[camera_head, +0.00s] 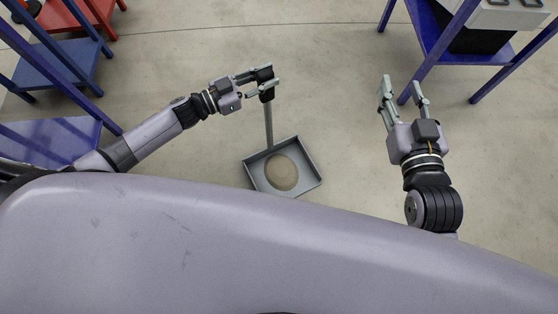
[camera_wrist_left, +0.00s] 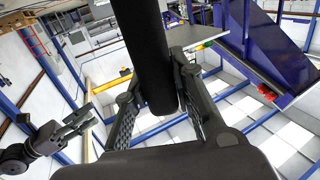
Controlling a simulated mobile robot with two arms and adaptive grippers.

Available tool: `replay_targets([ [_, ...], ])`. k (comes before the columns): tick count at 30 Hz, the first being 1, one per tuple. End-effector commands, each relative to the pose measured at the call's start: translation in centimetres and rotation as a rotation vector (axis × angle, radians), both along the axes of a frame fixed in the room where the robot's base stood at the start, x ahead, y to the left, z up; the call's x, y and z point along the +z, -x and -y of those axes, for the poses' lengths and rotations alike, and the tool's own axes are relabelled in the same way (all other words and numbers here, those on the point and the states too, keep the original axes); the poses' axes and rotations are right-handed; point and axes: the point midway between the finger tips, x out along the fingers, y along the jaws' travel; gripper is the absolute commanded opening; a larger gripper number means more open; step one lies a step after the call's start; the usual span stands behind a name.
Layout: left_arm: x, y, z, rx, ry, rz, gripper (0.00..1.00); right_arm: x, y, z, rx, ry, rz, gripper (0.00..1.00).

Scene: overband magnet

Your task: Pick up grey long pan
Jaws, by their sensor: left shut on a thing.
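The grey long pan (camera_head: 312,181) is a square grey tray with raised walls and a long upright handle. A round tan patch of material (camera_head: 281,172) lies in its middle. My left gripper (camera_head: 262,82) is shut on the black grip at the handle's top. In the left wrist view the black grip (camera_wrist_left: 148,50) stands between the two fingers of my left gripper (camera_wrist_left: 155,105). My right gripper (camera_head: 404,88) is open and empty, to the right of the pan. I cannot tell whether the pan touches the floor.
A blue table (camera_head: 430,40) with a grey box (camera_head: 510,17) stands at the upper right. Blue stands (camera_head: 55,65) and a red one (camera_head: 88,14) are at the upper left. The concrete floor (camera_head: 335,60) between them is clear.

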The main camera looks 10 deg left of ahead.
Motion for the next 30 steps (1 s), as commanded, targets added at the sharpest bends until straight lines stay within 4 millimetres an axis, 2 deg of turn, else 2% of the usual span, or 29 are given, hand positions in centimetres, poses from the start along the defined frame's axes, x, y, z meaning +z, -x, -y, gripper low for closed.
replay_targets([
  [18, 0.5, 0.0, 0.0, -0.001, 0.002, 0.002, 0.00, -0.3, 0.1, 0.0, 0.000, 0.005, -0.022, 0.40],
  [25, 2.3, 0.0, 0.0, -0.001, 0.002, 0.003, 0.00, -3.2, 1.2, 0.8, -0.010, 0.047, -0.189, 0.40],
  [30, 4.7, 0.0, 0.0, -0.002, 0.002, 0.004, 0.00, -6.7, 3.7, 2.0, -0.026, 0.098, -0.410, 0.40],
])
